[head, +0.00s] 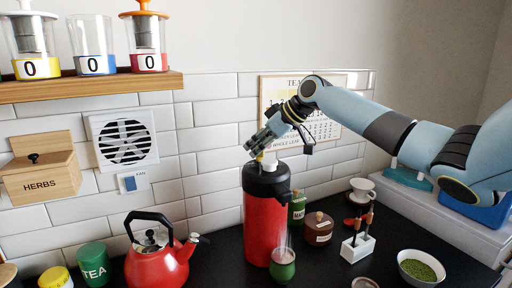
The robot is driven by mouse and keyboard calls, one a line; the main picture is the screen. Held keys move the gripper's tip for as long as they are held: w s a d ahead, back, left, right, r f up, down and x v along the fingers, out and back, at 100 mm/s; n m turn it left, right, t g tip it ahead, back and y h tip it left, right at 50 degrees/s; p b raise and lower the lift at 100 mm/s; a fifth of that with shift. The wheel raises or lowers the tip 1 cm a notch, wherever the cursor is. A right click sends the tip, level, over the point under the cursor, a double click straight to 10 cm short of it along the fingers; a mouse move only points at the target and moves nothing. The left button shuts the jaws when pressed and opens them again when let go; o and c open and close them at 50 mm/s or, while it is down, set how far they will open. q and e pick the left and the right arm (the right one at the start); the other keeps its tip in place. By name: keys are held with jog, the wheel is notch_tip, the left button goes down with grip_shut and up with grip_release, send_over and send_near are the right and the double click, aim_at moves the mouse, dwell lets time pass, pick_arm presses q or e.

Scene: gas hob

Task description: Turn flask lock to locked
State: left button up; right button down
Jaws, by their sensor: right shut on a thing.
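The flask (264,222) is a tall red cylinder with a black top, upright on the dark counter. My right gripper (260,150) reaches down from the upper right to the top of the flask. Its fingers are shut on the flask lock (260,157), a small yellowish piece on the black top. The fingers hide most of the lock, so I cannot tell which way it is set. My left gripper is not in view.
A red kettle (156,262) is to the left. A green jar (297,208), a brown pot (318,230) and a white holder (357,247) stand to the right. A shelf (90,87) is upper left.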

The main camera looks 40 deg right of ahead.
jog(key=shift+f, duration=0.1)
jog(key=shift+s+p, duration=0.1)
jog(key=shift+p, duration=0.3)
jog(key=shift+f+m+h+p, duration=0.1)
jog(key=shift+m+h+p, duration=0.2)
jog(key=shift+m+p, duration=0.1)
